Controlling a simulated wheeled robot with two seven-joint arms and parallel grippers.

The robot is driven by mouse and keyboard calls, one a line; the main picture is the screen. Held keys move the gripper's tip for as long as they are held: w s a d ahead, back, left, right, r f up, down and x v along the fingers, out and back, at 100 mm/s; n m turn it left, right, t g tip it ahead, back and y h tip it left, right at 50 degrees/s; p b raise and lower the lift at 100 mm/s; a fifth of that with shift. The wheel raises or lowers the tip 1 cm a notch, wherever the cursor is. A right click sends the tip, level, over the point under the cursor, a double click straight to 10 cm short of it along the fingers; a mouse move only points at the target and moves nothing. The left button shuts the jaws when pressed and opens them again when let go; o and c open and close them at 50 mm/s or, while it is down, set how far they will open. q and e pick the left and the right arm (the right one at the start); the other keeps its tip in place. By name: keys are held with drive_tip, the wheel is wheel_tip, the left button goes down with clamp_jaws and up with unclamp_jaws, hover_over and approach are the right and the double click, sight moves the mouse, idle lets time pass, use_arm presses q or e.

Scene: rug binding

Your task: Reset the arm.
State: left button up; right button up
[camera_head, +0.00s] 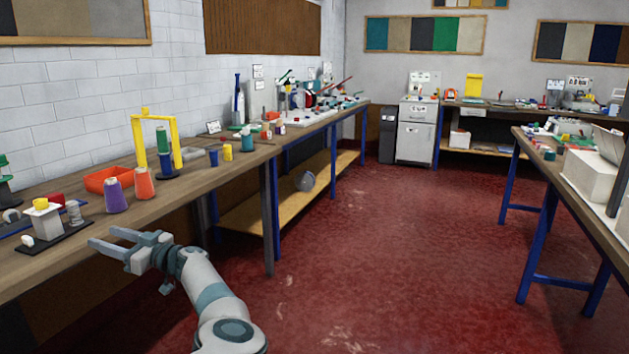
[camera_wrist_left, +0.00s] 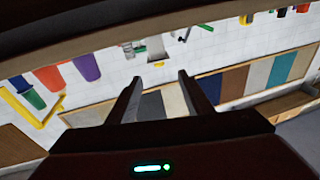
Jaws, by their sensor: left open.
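My left arm comes in at the bottom of the head view. Its left gripper (camera_head: 107,241) is open and empty, held just off the front edge of the long left workbench (camera_head: 180,190). In the left wrist view the two fingers of the left gripper (camera_wrist_left: 156,82) stand apart with nothing between them. The wrist view looks upside down toward the wall and bench things. My right gripper is in neither view.
Near the gripper on the bench are a purple cone (camera_head: 115,196), an orange cone (camera_head: 144,184), an orange bin (camera_head: 108,179) and a yellow frame (camera_head: 137,135). Another table (camera_head: 545,165) stands at the right. The red floor (camera_head: 370,240) between is clear.

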use_arm(q)
drive_tip(key=s+a+f+m+t, duration=0.4)
drive_tip(key=a+f+t, duration=0.1)
drive_tip(key=a+f, duration=0.2)
drive_tip(key=s+d+f+m+t+h, duration=0.45)
drive_tip(key=f+m+t+h, duration=0.2)
drive_tip(key=f+m, duration=0.2)
drive_tip(key=s+d+f+m+g+h, duration=0.4)
drive_tip(key=s+d+f+h, duration=0.6)
drive_tip(key=s+d+f, duration=0.8)
drive_tip(key=s+d+f+g+h, duration=0.1)
drive_tip(key=s+d+f+g, duration=0.15)
drive_tip(key=s+d, duration=0.5)
drive_tip(key=s+d+f+g+h, duration=0.2)
drive_tip(key=s+d+f, duration=0.15)
drive_tip(key=s, duration=0.65)
drive_tip(key=s+d+f+g+h, duration=0.1)
drive_tip(key=s+d+f+g, duration=0.15)
drive_tip(key=s+d, duration=0.45)
wheel_tip(320, 180, down, 16)
drive_tip(key=s+a+p, duration=0.1)
drive_tip(key=p, duration=1.2)
drive_tip(key=shift+s+a+r+m, duration=0.15)
drive_tip(key=shift+s+a+m, duration=0.1)
drive_tip(key=shift+s+m, duration=0.1)
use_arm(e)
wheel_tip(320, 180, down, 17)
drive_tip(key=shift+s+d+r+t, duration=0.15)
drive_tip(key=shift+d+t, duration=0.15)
